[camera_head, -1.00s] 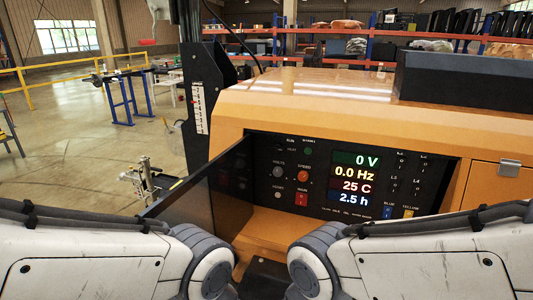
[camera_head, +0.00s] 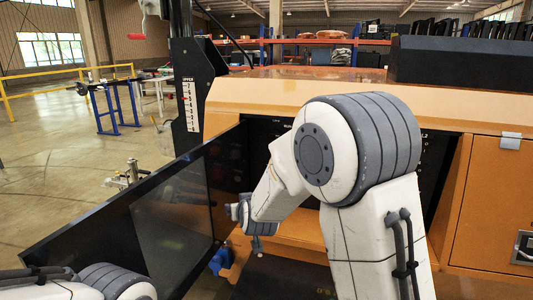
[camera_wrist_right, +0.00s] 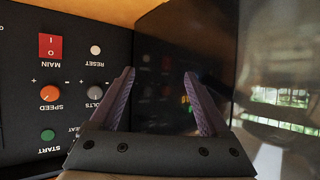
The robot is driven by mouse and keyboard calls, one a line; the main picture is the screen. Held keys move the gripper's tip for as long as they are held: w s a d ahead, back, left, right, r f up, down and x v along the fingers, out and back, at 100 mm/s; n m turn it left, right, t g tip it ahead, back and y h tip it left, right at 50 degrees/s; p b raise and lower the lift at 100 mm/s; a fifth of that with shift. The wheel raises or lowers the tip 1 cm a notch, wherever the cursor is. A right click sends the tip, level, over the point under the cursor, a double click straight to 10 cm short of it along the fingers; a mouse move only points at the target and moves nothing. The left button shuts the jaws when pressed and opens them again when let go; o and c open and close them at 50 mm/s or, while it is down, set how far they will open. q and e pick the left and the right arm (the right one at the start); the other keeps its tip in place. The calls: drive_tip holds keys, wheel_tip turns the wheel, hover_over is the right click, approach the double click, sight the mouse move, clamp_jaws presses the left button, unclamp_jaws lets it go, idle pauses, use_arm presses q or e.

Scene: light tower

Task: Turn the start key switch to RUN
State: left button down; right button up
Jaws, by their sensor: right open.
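The start key switch cannot be made out in either current view; in the head view my right arm covers most of the control panel. In the right wrist view the dark control panel (camera_wrist_right: 20,85) appears upside down, with a red MAIN switch (camera_wrist_right: 50,46), an orange SPEED knob (camera_wrist_right: 49,95), a grey VOLTS knob (camera_wrist_right: 95,92), a white RESET button (camera_wrist_right: 96,50) and a green START button (camera_wrist_right: 47,135). My right gripper (camera_wrist_right: 159,74) is open and empty, its fingers pointing toward the panel's side edge and the door. My left gripper is out of view.
The glossy dark panel door (camera_head: 165,225) stands open on the left and mirrors the panel; it also shows close on the right of the right wrist view (camera_wrist_right: 205,45). An orange cabinet door (camera_head: 490,200) is shut on the right. A dark mast (camera_head: 190,90) stands behind.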

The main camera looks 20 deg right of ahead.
drive_tip(key=w+d+r+m+t+h, duration=0.35)
drive_tip(key=w+d+t+h, duration=0.2)
drive_tip(key=w, duration=0.25)
drive_tip(key=m+h, duration=0.3)
drive_tip(key=h, duration=0.4)
approach(274, 137)
drive_tip(key=shift+t, duration=0.35)
drive_tip(key=p+x, duration=0.1)
drive_tip(key=x, duration=0.6)
drive_tip(key=shift+d+r, duration=0.25)
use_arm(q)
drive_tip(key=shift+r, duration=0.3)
use_arm(e)
clamp_jaws()
